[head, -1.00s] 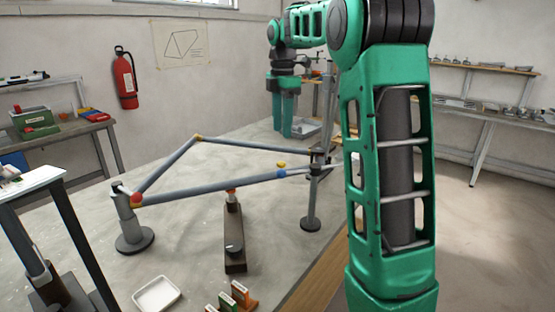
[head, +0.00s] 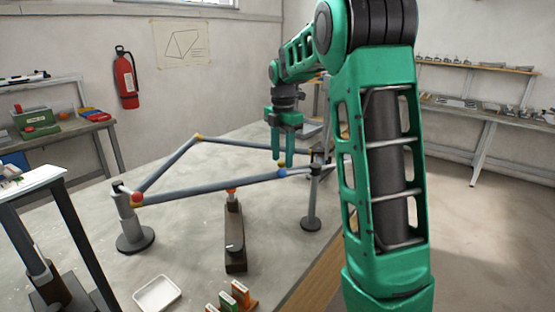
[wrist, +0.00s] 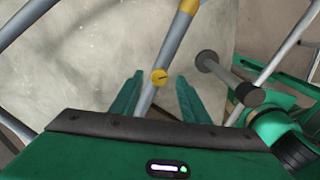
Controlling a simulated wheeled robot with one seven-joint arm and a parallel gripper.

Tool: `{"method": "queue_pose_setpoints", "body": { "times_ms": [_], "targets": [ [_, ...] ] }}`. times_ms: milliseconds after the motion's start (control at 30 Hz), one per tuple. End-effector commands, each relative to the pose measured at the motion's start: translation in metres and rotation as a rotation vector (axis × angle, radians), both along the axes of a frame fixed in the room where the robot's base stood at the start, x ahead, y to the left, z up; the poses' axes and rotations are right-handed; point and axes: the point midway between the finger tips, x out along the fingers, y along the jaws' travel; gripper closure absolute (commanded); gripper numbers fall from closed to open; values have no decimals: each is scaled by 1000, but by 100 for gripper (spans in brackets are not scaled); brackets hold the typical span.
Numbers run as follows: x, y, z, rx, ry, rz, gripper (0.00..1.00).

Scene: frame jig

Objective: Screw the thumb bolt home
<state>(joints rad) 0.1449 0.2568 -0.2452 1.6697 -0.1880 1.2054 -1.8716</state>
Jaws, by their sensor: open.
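The thumb bolt (wrist: 159,76) shows in the wrist view as a yellow round head with a dark slot, on the grey frame tube (wrist: 174,48). In the head view it is a small yellow spot (head: 282,165) by the blue collar (head: 282,173), partly covered by my fingers. My gripper (head: 283,161) is green, open and points down above that tube end. In the wrist view the bolt head appears between the two fingertips. I cannot tell how far below them it is, or how deep the bolt sits.
Jig posts (head: 311,205) and (head: 133,225) hold the frame above the grey table. A dark support (head: 235,240) stands under the near tube. A white tray (head: 157,294) and several small coloured blocks (head: 240,293) are at the front. The table beneath the frame is mostly clear.

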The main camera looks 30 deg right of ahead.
Motion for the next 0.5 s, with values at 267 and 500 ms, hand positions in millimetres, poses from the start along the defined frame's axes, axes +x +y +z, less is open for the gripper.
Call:
{"method": "queue_pose_setpoints", "body": {
  "times_ms": [267, 500],
  "targets": [
    [0, 0, -7, 0, -1, -1, 58],
    [0, 0, -7, 0, -1, -1, 85]
  ]
}}
